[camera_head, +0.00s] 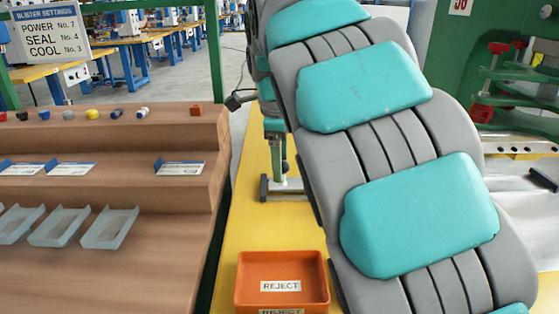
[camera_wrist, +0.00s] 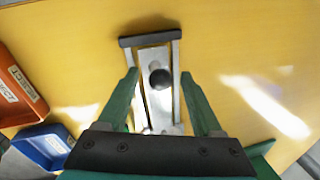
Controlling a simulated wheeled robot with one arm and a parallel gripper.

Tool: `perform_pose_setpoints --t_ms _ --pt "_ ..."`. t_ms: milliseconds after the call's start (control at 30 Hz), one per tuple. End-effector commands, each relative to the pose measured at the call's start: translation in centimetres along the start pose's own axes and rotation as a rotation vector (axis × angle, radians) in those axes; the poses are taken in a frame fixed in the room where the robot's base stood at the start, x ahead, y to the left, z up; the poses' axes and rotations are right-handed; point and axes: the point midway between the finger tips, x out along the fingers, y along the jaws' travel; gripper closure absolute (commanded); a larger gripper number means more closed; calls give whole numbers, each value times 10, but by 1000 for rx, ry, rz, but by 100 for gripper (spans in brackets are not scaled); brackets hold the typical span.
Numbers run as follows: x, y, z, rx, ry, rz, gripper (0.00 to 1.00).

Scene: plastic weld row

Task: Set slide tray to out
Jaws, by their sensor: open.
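The slide tray (camera_wrist: 155,107) is a pale metal strip between rails on the yellow bench, with a dark bar across its far end in the wrist view. A round black knob (camera_wrist: 160,79) stands on it. My gripper (camera_wrist: 160,75) is open, with one green finger on each side of the knob and visible gaps between them. Whether the fingertips are level with the knob is hard to tell. In the head view, part of the slide tray (camera_head: 288,186) shows beneath my green fingers, and my arm hides the rest.
An orange reject bin (camera_head: 281,283) stands on the bench in front of the slide; it also shows in the wrist view (camera_wrist: 18,88), beside a blue bin (camera_wrist: 42,148). A brown stepped rack (camera_head: 120,195) stands to the left. Bare yellow bench surrounds the slide.

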Motion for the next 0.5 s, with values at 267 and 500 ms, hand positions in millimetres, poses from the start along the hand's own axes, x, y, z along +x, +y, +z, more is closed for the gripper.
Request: perform_pose_setpoints --t_ms 267,500 --pt "-30 -1 1 0 -2 -4 33" --pt "-60 -1 2 -3 -2 -3 33"
